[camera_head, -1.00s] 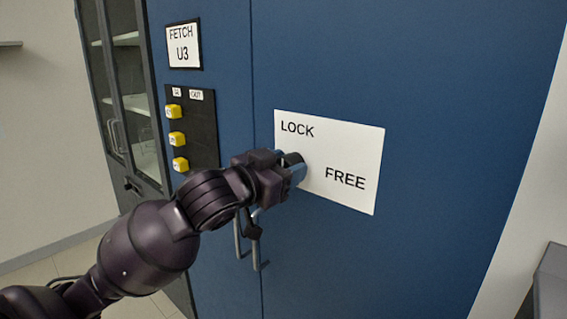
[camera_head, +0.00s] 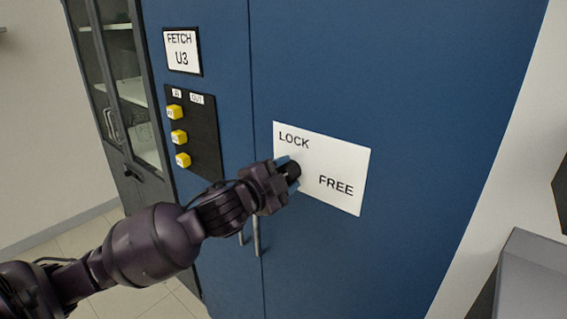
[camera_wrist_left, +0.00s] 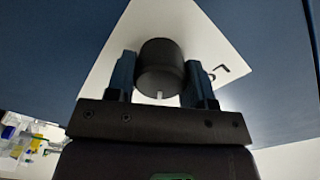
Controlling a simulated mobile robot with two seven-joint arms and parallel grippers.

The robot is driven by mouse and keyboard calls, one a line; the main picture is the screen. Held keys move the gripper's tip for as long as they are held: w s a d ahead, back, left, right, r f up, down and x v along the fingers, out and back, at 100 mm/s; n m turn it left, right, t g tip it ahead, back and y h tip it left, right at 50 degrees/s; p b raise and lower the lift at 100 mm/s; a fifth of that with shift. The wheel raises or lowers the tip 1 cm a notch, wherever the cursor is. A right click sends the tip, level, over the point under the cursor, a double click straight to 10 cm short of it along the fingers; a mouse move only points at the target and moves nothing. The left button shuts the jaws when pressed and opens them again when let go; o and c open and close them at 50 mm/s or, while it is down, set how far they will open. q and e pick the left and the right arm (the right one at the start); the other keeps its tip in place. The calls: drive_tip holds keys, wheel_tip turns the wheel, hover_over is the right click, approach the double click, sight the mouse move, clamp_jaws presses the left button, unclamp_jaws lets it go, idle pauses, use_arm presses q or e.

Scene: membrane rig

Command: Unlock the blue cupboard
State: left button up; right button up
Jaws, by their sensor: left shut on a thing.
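The blue cupboard (camera_head: 400,80) fills the middle of the head view, its doors closed. A white plate (camera_head: 335,160) on its right door reads LOCK at upper left and FREE at lower right. A dark round knob (camera_head: 294,171) sits at the plate's left part, mostly hidden by my left gripper (camera_head: 289,172). In the left wrist view the knob (camera_wrist_left: 160,62) is between the two blue fingers, with a short white mark on its rim. My left gripper (camera_wrist_left: 160,80) is shut on it. My right gripper is not in view.
A black panel (camera_head: 205,150) with several yellow buttons and a FETCH U3 sign (camera_head: 182,50) are on the left door. Door handles (camera_head: 256,235) hang below my left wrist. A glass-fronted cabinet (camera_head: 120,100) stands left; a grey box-like unit (camera_head: 530,275) is at lower right.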

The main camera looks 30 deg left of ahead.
use_arm(q)
drive_tip(key=shift+m+p, duration=0.6)
drive_tip(key=shift+m, duration=0.3)
drive_tip(key=shift+m+p, duration=0.45)
drive_tip(key=shift+m, duration=1.25)
drive_tip(key=shift+f+m+p, duration=0.1)
drive_tip(key=shift+m+p, duration=0.2)
drive_tip(key=shift+m, duration=0.8)
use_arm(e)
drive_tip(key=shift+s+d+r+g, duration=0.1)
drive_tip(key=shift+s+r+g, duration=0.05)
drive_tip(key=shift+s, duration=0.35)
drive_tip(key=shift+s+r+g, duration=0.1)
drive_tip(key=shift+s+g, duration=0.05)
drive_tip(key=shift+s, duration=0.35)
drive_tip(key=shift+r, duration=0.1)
use_arm(q)
drive_tip(key=o, duration=0.9)
